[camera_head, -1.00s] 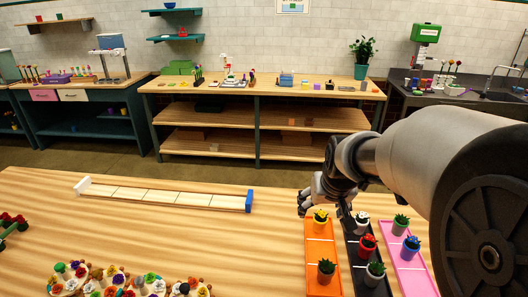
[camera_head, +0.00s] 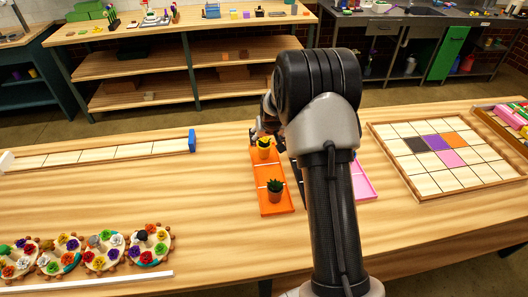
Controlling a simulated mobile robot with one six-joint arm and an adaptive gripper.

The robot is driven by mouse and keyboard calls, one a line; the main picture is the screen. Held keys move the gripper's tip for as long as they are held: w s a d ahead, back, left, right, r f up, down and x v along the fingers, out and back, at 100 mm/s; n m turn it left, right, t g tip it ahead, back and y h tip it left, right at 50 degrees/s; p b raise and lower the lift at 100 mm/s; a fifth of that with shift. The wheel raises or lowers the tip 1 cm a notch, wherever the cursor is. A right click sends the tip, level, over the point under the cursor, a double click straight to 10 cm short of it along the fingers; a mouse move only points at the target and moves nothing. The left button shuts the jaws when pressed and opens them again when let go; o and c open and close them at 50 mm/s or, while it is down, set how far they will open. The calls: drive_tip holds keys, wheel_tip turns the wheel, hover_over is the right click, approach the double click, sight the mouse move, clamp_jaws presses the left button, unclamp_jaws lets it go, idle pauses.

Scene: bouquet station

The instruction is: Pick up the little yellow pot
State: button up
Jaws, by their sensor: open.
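Much of the gripper is hidden behind my arm, and I cannot tell whether a finger touches the pot. An orange pot (camera_head: 276,196) with a green spiky plant stands nearer on the same tray.
My arm covers most of the dark tray and part of the pink tray (camera_head: 363,182). A square grid board (camera_head: 395,158) lies to the right. Flower wreaths (camera_head: 104,252) lie at front left, and a long pale rack (camera_head: 95,155) behind them. Bare table lies between.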

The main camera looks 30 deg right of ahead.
sight(264, 144)
drive_tip(key=shift+x, duration=1.1)
drive_tip(key=shift+s+a+b+x, duration=0.15)
drive_tip(key=shift+b+x, duration=0.4)
drive_tip(key=shift+x, duration=0.8)
drive_tip(key=shift+s+a+b+x, duration=0.1)
drive_tip(key=shift+b+x, duration=0.4)
drive_tip(key=shift+x, duration=0.85)
drive_tip(key=shift+f, duration=0.1)
drive_tip(key=c, duration=1.3)
drive_tip(key=shift+c, duration=0.7)
